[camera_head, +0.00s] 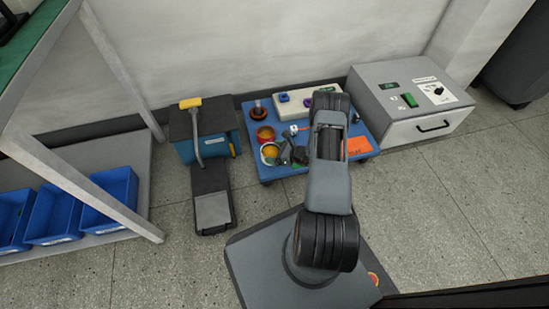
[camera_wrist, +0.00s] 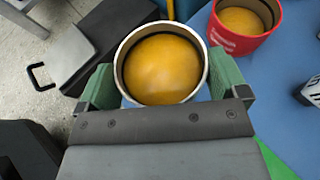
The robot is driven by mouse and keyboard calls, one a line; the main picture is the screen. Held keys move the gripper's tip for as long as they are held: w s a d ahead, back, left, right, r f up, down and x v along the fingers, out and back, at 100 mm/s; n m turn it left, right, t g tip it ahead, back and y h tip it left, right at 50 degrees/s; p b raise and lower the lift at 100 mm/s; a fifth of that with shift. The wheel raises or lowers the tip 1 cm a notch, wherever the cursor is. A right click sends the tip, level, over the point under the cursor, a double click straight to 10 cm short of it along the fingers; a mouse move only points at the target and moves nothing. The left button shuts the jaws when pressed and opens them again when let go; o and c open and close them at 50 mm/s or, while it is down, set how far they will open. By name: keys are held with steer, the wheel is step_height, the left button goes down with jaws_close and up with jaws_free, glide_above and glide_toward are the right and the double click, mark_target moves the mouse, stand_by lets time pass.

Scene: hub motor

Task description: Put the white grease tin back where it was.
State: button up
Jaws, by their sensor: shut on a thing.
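The white grease tin (camera_wrist: 163,68) is open-topped, with a pale rim and orange-yellow grease inside. In the wrist view it sits between the green fingers of my gripper (camera_wrist: 163,82), which is shut on it. In the head view the tin (camera_head: 270,154) shows at the front left of the blue cart top (camera_head: 275,173), beside my gripper (camera_head: 286,153). The tin's underside is hidden, so I cannot tell whether it touches the cart.
A red tin (camera_wrist: 243,25) with similar grease stands just behind, also seen in the head view (camera_head: 265,134). A grey box (camera_head: 400,105) is right; a dark-topped teal unit (camera_head: 205,140) is left.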

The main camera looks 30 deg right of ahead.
mark_target(275, 156)
steer(key=shift+w+d+f, duration=0.15)
steer(key=shift+d+f, duration=0.1)
steer(key=shift+f, duration=0.15)
steer(key=shift+f+b, duration=0.9)
steer(key=shift+f, duration=0.6)
steer(key=shift+f, duration=0.2)
steer(key=o, duration=0.7)
steer(key=shift+o, duration=0.2)
steer(key=shift+r, duration=0.1)
